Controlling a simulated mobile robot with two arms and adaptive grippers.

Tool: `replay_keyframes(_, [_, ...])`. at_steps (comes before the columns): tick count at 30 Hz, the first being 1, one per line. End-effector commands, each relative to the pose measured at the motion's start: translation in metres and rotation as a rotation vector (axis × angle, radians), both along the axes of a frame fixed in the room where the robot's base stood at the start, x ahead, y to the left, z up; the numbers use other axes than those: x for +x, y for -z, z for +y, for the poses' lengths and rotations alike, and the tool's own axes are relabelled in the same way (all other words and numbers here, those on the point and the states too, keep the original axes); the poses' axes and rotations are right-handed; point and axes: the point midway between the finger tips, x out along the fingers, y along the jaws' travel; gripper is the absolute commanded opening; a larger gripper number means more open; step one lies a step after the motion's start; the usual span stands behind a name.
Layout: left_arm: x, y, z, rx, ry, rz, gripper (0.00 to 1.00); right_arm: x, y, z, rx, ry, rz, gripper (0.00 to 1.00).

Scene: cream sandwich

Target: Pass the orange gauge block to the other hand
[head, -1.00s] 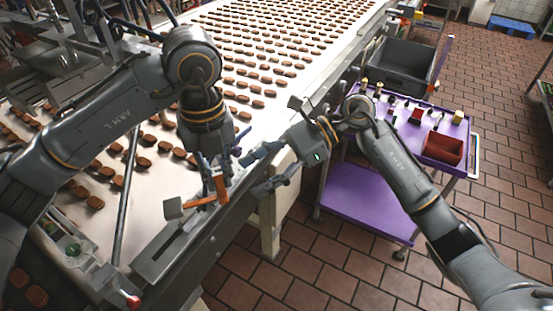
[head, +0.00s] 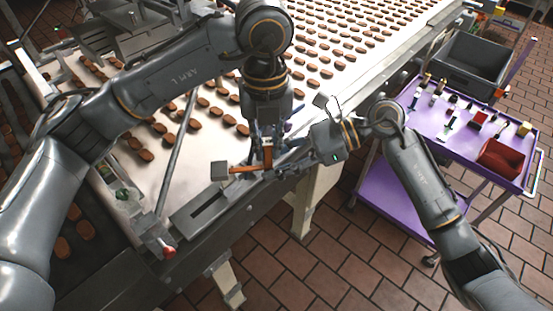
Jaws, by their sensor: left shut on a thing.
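The orange gauge block (head: 243,169) is a thin orange bar above the near edge of the conveyor, held about level. A grey square piece (head: 219,171) shows at its left end. My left gripper (head: 267,160) points down from above and is shut on the orange block near its right part. My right gripper (head: 287,160) comes in from the right, with its fingers spread close beside the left gripper and the block's right end. The fingers of both grippers overlap in the picture, so I cannot tell whether the right one touches the block.
The white conveyor (head: 330,100) carries rows of brown sandwich biscuits. A purple cart (head: 405,98) at the right holds small tools and a red bin (head: 499,160). A dark grey crate (head: 466,66) stands behind it. A red knob (head: 168,252) sits at the conveyor's near edge.

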Motion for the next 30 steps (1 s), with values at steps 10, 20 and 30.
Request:
replay_keyframes(10, [-0.001, 0.0, -0.001, -0.002, 0.005, 0.003, 0.43, 0.001, -0.001, 0.0, 0.002, 0.004, -0.003, 0.0])
replay_keyframes(20, [0.0, -0.008, -0.001, -0.002, 0.003, 0.0, 0.43, 0.001, -0.001, 0.0, 0.001, 0.003, -0.002, 0.0])
replay_keyframes(30, [0.001, -0.075, -0.001, -0.002, 0.002, -0.004, 0.43, 0.001, -0.001, 0.0, 0.001, 0.003, -0.002, 0.0])
